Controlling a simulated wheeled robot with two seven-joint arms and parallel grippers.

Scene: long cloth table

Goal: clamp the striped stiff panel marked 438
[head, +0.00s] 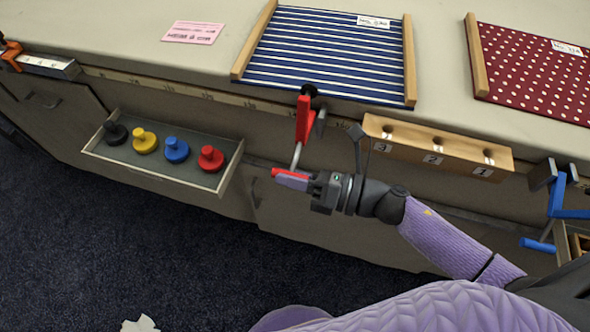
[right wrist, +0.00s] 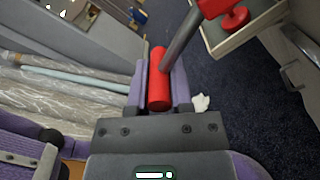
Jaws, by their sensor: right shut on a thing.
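The striped panel (head: 325,58), dark blue with white stripes and wooden rails on its two sides, lies flat at the table's front edge. Its white label (head: 374,22) is too small to read surely. A red clamp (head: 304,118) is at the table edge by the panel's front side. Its black top end (head: 308,90) overlaps the panel's front border; I cannot tell whether it touches. My right gripper (head: 290,178) is shut on the clamp's red handle, which shows between the fingers in the right wrist view (right wrist: 158,75).
A red dotted panel (head: 530,75) lies at right. A wooden rack (head: 437,148) with numbered places hangs on the table front. A blue clamp (head: 568,212) is at far right. An open drawer (head: 235,165) holds several coloured knobs. A pink card (head: 192,32) lies on the table.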

